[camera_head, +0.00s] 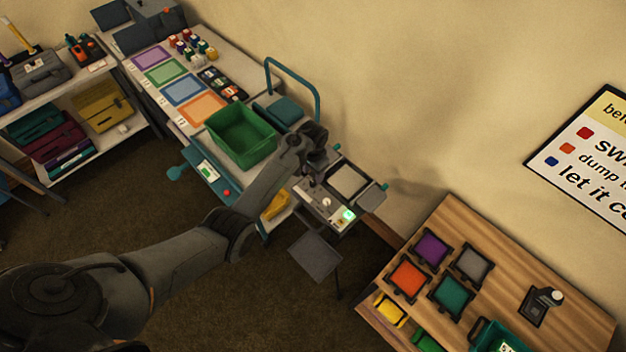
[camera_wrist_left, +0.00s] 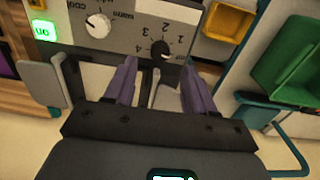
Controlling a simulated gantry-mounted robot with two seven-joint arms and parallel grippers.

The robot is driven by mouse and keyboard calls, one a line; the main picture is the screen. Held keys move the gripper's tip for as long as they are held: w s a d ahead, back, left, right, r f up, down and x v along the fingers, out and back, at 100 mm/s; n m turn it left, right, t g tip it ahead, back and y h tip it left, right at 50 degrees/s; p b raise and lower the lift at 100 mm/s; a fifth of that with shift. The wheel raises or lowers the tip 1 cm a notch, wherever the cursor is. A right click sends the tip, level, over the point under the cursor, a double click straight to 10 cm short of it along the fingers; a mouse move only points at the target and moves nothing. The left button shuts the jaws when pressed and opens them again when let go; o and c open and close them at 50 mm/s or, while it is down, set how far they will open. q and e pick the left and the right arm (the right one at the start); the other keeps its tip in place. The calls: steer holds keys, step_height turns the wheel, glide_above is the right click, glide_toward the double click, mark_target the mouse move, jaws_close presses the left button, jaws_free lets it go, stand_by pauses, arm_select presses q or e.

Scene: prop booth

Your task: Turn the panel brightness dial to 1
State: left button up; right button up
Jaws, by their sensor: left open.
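The grey control panel (camera_wrist_left: 125,42) shows upside down in the left wrist view. It carries a small black dial (camera_wrist_left: 160,50) with the numbers 1 to 4 around it. I cannot make out clearly which number its pointer marks. My left gripper (camera_wrist_left: 160,70) is open, its two purple-grey fingers on either side of the dial's line and apart from it, with nothing between them. In the head view my left gripper (camera_head: 311,174) hangs over the panel (camera_head: 317,208) and hides the black dial. My right gripper is not in view.
A white knob (camera_wrist_left: 98,25) marked warm sits beside the dial, near a lit green display (camera_wrist_left: 44,30). A green bin (camera_head: 240,137) stands on the cart left of my gripper. A wooden table (camera_head: 470,225) with coloured squares is at right.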

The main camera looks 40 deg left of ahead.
mark_target(313, 182)
arm_select(q)
steer(key=shift+f+b, duration=0.45)
steer(key=shift+f, duration=2.25)
steer(key=shift+c, duration=0.5)
jaws_close()
